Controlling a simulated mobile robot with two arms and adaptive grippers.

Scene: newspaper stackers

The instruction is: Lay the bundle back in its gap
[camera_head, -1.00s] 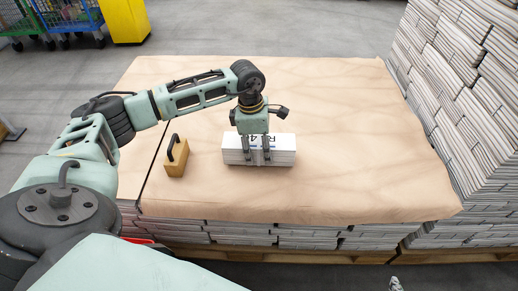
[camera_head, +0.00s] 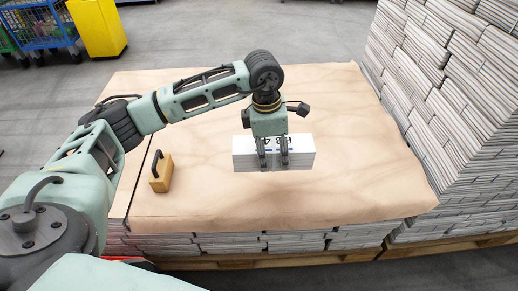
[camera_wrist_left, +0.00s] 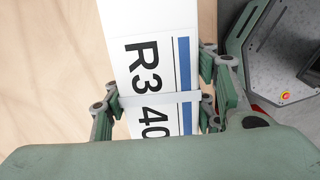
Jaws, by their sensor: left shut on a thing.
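The bundle (camera_head: 300,160) is a white block of stacked paper with a label reading "R3 40" and a blue stripe. My left gripper (camera_head: 273,160) is shut on it from above, one finger on each side. The bundle appears held above the brown sheet (camera_head: 220,205). In the left wrist view, the bundle (camera_wrist_left: 145,25) lies lengthwise between the fingers of my left gripper (camera_wrist_left: 160,105), with a white band across it. I cannot make out a clear gap in any view. My right gripper is not in view.
A wooden block with a black handle (camera_head: 161,176) stands on the sheet to the left. Tall stacks of newspaper bundles (camera_head: 450,110) rise at the right. More bundles lie under the sheet on a pallet (camera_head: 270,260).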

